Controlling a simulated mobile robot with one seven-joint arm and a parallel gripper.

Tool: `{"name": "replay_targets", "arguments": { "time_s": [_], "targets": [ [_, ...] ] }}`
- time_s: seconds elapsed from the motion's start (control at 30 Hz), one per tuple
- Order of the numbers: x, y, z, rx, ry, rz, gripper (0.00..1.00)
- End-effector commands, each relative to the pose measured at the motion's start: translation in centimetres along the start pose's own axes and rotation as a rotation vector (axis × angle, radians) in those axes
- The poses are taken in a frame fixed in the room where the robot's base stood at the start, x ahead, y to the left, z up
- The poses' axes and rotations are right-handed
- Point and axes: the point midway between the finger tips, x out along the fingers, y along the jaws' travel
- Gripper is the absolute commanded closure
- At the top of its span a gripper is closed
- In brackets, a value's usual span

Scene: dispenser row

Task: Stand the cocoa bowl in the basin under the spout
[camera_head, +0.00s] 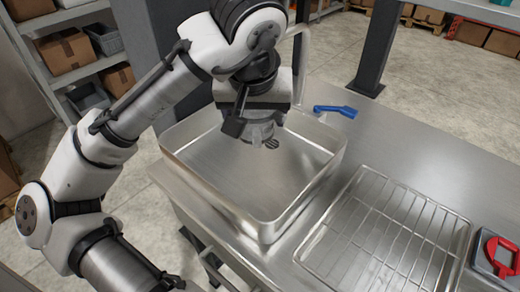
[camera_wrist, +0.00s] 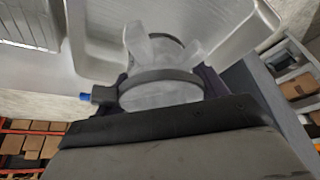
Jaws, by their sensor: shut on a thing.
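My gripper (camera_head: 262,137) hangs over the metal basin (camera_head: 205,185), near its back side. It also shows in the wrist view (camera_wrist: 164,45), with two pale fingers pointing toward the basin. A small greyish round thing (camera_wrist: 163,50) lies between the fingers; it appears to be the cocoa bowl, largely hidden by them. The gripper is shut on it. Its contents cannot be made out, nor whether it touches the basin floor. The spout (camera_head: 303,48) is a pale curved pipe behind the gripper, partly hidden by my arm.
A blue lever (camera_head: 335,111) sticks out at the basin's back right. A dark drain (camera_head: 271,143) shows in the basin floor. A wire rack (camera_head: 385,238) lies right of the basin, with a red-handled item (camera_head: 501,256) beyond. The counter behind the rack is clear.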

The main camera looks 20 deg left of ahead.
Motion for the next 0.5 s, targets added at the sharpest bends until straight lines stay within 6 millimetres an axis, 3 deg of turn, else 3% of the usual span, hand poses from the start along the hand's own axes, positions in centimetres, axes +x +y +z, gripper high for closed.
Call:
{"name": "replay_targets", "arguments": {
  "time_s": [0.5],
  "targets": [
    [11.3,-0.1,4.8,0.0,-0.004,0.001,0.56]
  ]
}}
